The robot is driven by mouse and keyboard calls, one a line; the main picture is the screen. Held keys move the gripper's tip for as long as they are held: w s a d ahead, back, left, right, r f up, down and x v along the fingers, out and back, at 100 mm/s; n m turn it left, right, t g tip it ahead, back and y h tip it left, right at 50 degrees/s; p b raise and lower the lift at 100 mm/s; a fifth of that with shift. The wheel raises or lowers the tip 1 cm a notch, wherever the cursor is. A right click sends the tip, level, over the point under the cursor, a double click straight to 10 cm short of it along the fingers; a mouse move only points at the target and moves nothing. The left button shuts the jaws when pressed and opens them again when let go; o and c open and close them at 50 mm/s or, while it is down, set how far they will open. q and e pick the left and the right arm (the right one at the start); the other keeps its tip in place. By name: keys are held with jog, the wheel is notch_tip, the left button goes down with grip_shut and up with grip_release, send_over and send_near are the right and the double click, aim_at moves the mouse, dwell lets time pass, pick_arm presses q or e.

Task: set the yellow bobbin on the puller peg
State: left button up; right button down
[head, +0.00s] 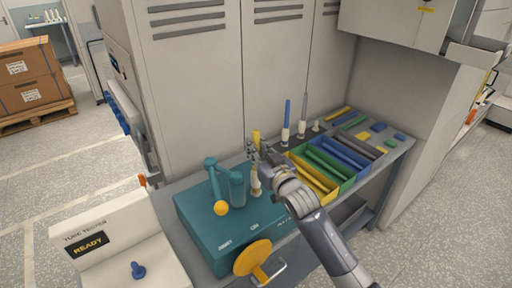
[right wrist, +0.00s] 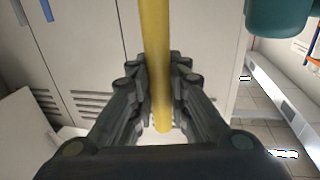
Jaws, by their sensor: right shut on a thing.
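The yellow bobbin (head: 256,137) is a slim tube, held about upright in my right gripper (head: 254,150). In the right wrist view the bobbin (right wrist: 155,60) runs between the closed fingers (right wrist: 160,105). The teal puller (head: 200,205) stands on the bench. Its cream peg (head: 256,183) rises at the puller's right side, directly below the gripper in the head view. The gripper hides the bobbin's lower part, so I cannot tell whether it touches the peg. My left gripper is not in view.
Behind the gripper, a blue bobbin (head: 288,112) and a grey bobbin (head: 304,105) stand on cream holders. To the right, a yellow bin (head: 299,189), a green bin and a blue bin hold tubes. A teal post (head: 237,187) and an orange ball (head: 221,208) are close left.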

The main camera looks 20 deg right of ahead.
jog(key=shift+f, duration=0.3)
jog(key=c, duration=1.8)
grip_release()
jog(key=s+d+p, duration=0.1)
jog(key=s+p, duration=0.3)
jog(key=s, duration=0.7)
jog(key=shift+d+p, duration=0.3)
